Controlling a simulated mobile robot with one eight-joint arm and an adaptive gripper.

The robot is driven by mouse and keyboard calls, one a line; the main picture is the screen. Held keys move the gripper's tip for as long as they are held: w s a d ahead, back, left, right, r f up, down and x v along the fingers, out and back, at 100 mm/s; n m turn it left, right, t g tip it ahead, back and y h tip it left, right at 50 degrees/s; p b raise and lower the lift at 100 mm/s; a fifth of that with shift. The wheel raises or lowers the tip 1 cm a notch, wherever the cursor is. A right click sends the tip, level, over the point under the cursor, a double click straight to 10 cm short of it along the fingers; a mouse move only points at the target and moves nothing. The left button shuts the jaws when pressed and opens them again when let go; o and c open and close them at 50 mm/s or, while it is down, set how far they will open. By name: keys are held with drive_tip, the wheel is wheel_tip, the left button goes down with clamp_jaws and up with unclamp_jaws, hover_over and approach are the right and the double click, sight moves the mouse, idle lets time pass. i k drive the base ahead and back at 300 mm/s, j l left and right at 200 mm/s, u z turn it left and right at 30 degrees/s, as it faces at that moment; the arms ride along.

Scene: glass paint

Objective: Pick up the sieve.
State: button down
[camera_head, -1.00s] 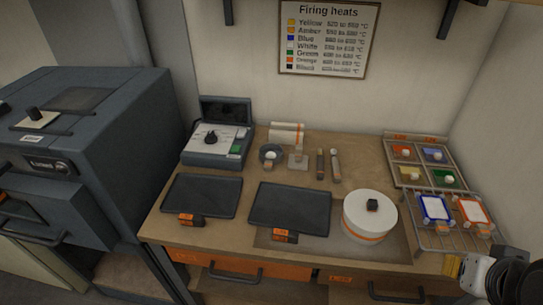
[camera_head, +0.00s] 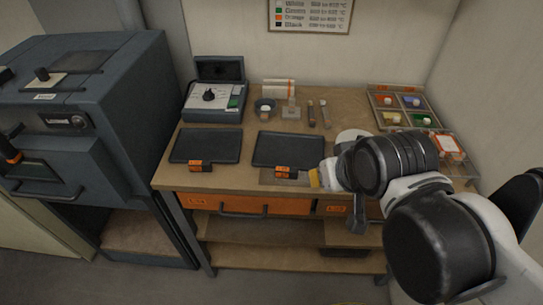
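A small round dark-rimmed item with a light knob (camera_head: 265,107), which looks like the sieve, stands at the back of the wooden worktop (camera_head: 345,98), just right of the control box. It is too small to be sure of its kind. My gripper (camera_head: 320,177) is over the front of the worktop, right of the middle black tray, well in front of the round item and apart from it. Its yellowish tip shows, but my arm hides much of the rest. I cannot tell whether it is open or shut.
A grey control box (camera_head: 212,99) and a clear block (camera_head: 291,112) flank the round item. Two black trays (camera_head: 206,145) (camera_head: 288,149) lie in front. A compartment tray (camera_head: 404,125) stands at right. My arm mostly covers a white round container (camera_head: 350,135).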

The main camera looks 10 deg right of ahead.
sight(265, 107)
drive_tip(key=i+j, duration=0.4)
drive_tip(key=i+j+z, duration=0.1)
drive_tip(key=i+j, duration=0.35)
drive_tip(key=j, duration=0.15)
